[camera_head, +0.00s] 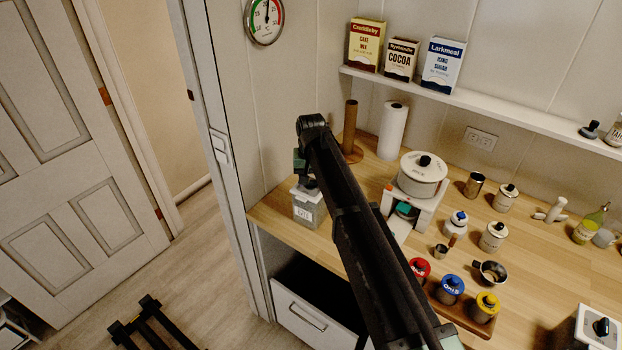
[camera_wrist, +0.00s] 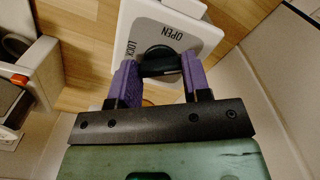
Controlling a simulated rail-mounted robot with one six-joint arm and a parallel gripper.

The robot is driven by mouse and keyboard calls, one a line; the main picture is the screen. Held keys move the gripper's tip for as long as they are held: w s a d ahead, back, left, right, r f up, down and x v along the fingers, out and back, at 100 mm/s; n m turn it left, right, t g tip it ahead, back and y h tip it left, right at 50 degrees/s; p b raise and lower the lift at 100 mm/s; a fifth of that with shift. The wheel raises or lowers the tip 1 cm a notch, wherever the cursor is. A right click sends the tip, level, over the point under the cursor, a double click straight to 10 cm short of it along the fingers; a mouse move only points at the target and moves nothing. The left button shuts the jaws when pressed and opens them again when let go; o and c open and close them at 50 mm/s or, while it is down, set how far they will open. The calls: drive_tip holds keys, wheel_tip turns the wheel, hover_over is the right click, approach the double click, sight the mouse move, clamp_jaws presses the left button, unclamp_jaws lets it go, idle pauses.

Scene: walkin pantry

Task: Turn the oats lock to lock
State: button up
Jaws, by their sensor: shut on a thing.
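The oats container (camera_head: 309,210) is a clear box with a white label, too small to read surely, at the counter's left end in the head view. Its pale lid (camera_wrist: 205,42) fills the upper middle of the wrist view, with a grey dial face marked OPEN and LOCK. The dark lock knob (camera_wrist: 158,53) sits at the dial's centre. My gripper (camera_wrist: 157,70) has its purple fingers on either side of the knob and is shut on it. In the head view my gripper (camera_head: 307,184) is over the lid, and my arm partly hides it. The knob's pointer direction is unclear.
A wooden paper-towel stand (camera_head: 350,130) and a white dispenser with a round pot (camera_head: 423,175) stand close on the right. Jars, cups and coloured-lid pots crowd the counter farther right. The left wall (camera_head: 290,100) is close beside the container.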

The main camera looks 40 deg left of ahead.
sight(311, 181)
drive_tip(key=m, duration=0.6)
drive_tip(key=shift+m, duration=0.3)
idle(0.4)
drive_tip(key=o, duration=0.9)
drive_tip(key=shift+o, duration=0.2)
wheel_tip(311, 181, up, 11)
drive_tip(key=p, duration=1)
drive_tip(key=shift+p, duration=0.4)
drive_tip(key=shift+f, duration=0.1)
